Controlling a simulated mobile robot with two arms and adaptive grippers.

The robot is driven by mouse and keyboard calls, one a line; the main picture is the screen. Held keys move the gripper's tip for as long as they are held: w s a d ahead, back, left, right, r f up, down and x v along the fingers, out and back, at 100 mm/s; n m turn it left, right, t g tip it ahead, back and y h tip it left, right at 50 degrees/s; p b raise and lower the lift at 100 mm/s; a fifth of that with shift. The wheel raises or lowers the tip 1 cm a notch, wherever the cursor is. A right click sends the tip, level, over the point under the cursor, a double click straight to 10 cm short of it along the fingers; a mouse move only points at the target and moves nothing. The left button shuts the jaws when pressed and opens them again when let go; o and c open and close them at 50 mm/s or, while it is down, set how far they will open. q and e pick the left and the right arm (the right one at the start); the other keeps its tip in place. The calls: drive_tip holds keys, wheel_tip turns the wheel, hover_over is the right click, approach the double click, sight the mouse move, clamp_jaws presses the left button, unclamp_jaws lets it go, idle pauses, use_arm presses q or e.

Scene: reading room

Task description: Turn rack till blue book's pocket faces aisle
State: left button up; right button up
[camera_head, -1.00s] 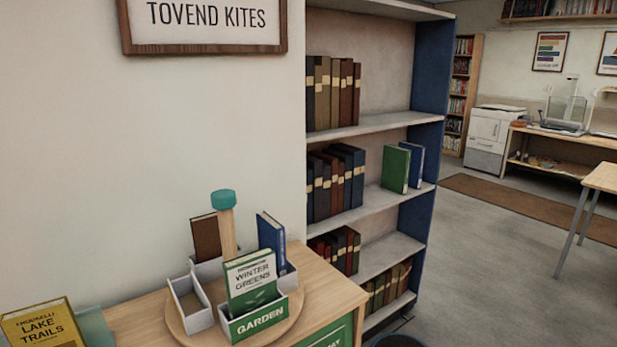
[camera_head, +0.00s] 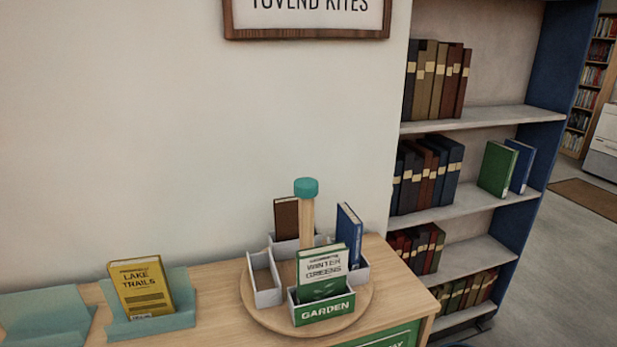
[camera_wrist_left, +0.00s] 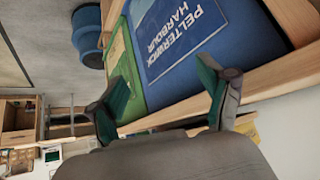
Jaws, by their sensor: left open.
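The round wooden rack (camera_head: 262,317) stands on a wooden cabinet top, with a central post and teal knob (camera_head: 306,187). The blue book (camera_head: 349,237) stands in a pocket on the rack's right side. A green-and-white Winter Greens book (camera_head: 322,268) stands in the green-fronted GARDEN pocket (camera_head: 322,310), which faces the front. A brown book (camera_head: 286,218) stands in the back pocket, and the left pocket (camera_head: 265,278) looks empty. In the left wrist view my left gripper (camera_wrist_left: 165,88) is open and empty, near a blue PELTERWICK HARBOUR panel (camera_wrist_left: 240,50). My right gripper is not visible.
A yellow LAKE TRAILS book (camera_head: 140,287) rests on a teal stand (camera_head: 183,300) left of the rack. Another teal stand (camera_head: 45,315) is further left. A bookshelf (camera_head: 482,118) stands to the right. A blue bin (camera_wrist_left: 87,35) shows in the left wrist view.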

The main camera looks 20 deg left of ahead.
use_arm(q)
wheel_tip(320, 180, up, 8)
drive_tip(key=w+t, duration=0.2)
drive_tip(key=t+h, duration=0.3)
drive_tip(key=t, duration=0.5)
approach(303, 185)
drive_tip(key=w+p, duration=0.1)
drive_tip(key=w, duration=0.2)
drive_tip(key=w+d+p, duration=0.1)
drive_tip(key=w, duration=0.2)
drive_tip(key=w+d+p, duration=0.1)
drive_tip(key=w+p, duration=0.1)
drive_tip(key=w, duration=0.2)
drive_tip(key=shift+r, duration=0.1)
drive_tip(key=shift+w+d, duration=0.1)
drive_tip(key=shift+w, duration=0.55)
clamp_jaws()
